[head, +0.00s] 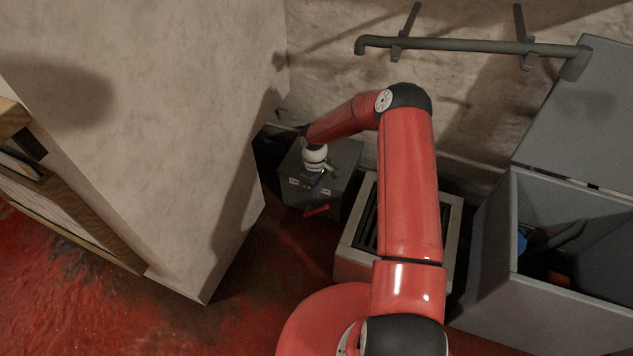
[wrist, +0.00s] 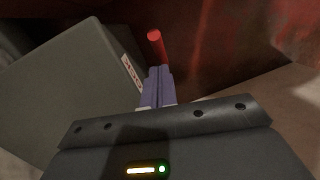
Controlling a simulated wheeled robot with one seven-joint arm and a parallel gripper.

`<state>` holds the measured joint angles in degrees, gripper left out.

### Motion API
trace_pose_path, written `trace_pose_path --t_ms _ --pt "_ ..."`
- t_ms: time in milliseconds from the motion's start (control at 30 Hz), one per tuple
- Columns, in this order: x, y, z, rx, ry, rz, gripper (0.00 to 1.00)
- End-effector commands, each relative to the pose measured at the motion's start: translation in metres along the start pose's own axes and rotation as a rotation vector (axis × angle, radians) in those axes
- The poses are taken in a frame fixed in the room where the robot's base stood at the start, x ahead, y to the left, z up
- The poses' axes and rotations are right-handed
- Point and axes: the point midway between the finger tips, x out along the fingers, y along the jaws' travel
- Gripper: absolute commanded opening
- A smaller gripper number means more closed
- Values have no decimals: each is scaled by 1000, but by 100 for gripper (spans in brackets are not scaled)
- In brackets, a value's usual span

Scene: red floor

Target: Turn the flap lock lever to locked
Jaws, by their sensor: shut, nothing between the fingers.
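The lever (head: 316,210) is a short red bar low on the front of a grey box (head: 345,158) in the head view. My gripper (head: 318,188) is at the box front, above the lever. Its purple fingers (wrist: 157,72) are together and empty. I cannot tell whether they touch the lever. The lever's mounting is hidden.
A pale wall block (head: 150,120) stands close on the left of the box. A slatted pale-rimmed unit (head: 358,225) stands to the right, partly behind my arm. An open grey bin (head: 490,250) is farther right. Red floor (head: 240,285) is bare in front.

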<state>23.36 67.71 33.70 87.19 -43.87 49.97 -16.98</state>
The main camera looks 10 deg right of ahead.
Motion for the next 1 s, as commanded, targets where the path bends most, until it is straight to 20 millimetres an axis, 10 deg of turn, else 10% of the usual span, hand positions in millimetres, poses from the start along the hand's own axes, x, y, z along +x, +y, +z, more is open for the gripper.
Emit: trace_pose_path --t_ms 300,1000 --pt "38 0 0 1 -1 0 0" --pt "58 4 22 2 -6 1 0"
